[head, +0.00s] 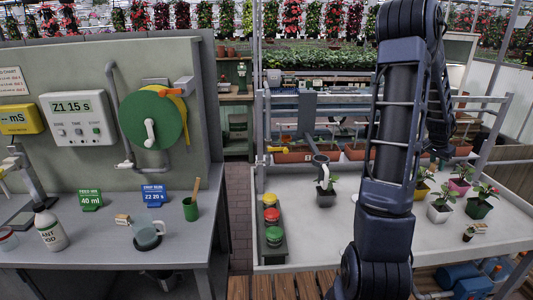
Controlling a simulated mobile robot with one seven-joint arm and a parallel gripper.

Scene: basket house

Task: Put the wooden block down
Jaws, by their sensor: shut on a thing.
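My dark arm rises from the bottom of the head view, bends at the top and comes down again on the right, behind its own upright link. My gripper cannot be made out; the end of the arm is hidden or lost behind the link. No block can be seen in its grasp. A small tan block-like thing (122,219) lies on the left counter (95,250), left of a grey-green mug (147,236). Another small tan thing (481,227) lies on the right-hand white bench (335,240). Both are too small to tell if they are wooden blocks.
A white bottle (49,230), a green cup (190,209) and small signs stand on the left counter. The right bench holds a button box (273,232) and several potted plants, one dark pot (326,197) left of my arm. Bare white surface lies around that pot.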

